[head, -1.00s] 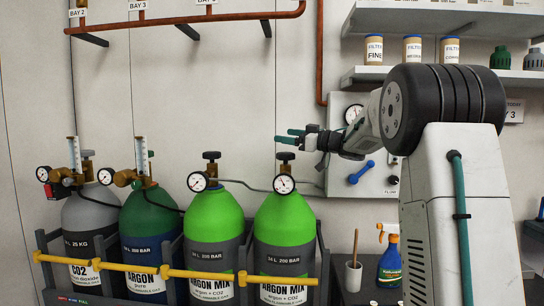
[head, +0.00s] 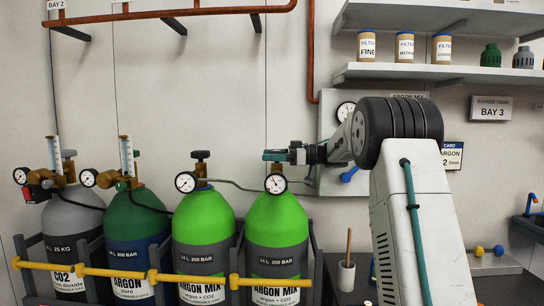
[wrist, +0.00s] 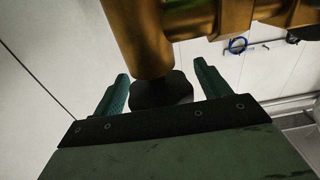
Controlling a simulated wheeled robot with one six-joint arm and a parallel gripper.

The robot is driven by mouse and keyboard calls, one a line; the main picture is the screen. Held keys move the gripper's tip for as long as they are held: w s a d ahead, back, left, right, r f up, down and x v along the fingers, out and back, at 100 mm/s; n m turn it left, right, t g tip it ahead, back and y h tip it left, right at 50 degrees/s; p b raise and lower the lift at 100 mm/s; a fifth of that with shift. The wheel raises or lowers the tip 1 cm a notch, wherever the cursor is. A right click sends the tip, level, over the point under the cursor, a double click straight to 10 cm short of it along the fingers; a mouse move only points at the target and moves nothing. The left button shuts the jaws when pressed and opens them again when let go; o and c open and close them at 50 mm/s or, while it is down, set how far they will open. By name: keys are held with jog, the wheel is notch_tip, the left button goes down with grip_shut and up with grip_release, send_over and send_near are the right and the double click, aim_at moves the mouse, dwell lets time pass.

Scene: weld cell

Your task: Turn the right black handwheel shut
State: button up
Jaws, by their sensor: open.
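Two bright green argon mix cylinders stand in the rack. The right cylinder (head: 278,225) has a round gauge (head: 275,183) on its valve. My gripper (head: 272,155) is at the top of that valve, its teal fingers hiding most of the right handwheel in the head view. In the wrist view the black handwheel (wrist: 160,90) lies between the two open fingers, below the brass valve body (wrist: 138,40). The fingers are on either side of it; I cannot tell whether they touch it. The left green cylinder's black handwheel (head: 201,155) stands clear to the left.
A grey CO2 cylinder (head: 72,235) and a dark green argon cylinder (head: 135,235) stand further left, with regulators. A yellow bar (head: 120,273) crosses the rack front. A wall panel with a gauge is behind my arm. Shelves (head: 440,72) hang at upper right.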

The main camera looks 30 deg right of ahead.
jog(key=shift+w+a, duration=0.1)
jog(key=c, duration=1)
jog(key=shift+o, duration=0.2)
jog(key=shift+t, duration=0.3)
jog(key=m+t+h, duration=0.4)
jog(key=shift+w, duration=0.15)
jog(key=m+t+h, duration=0.2)
jog(key=h, duration=0.1)
jog(key=shift+w+d+m+h, duration=0.1)
jog(key=shift+d+m+h, duration=0.2)
jog(key=shift+d+m, duration=0.1)
jog(key=shift+w+d+m+t+h, duration=0.1)
jog(key=shift+m+t+h, duration=0.15)
jog(key=shift+m+h, duration=0.85)
jog(key=shift+s+d+m+t+h, duration=0.15)
jog(key=shift+m+t+h, duration=0.3)
jog(key=shift+h, duration=1.1)
jog(key=shift+w+d+m+t+h, duration=0.1)
jog(key=shift+w+m+h, duration=0.05)
jog(key=shift+m+h, duration=1)
jog(key=shift+h, duration=0.4)
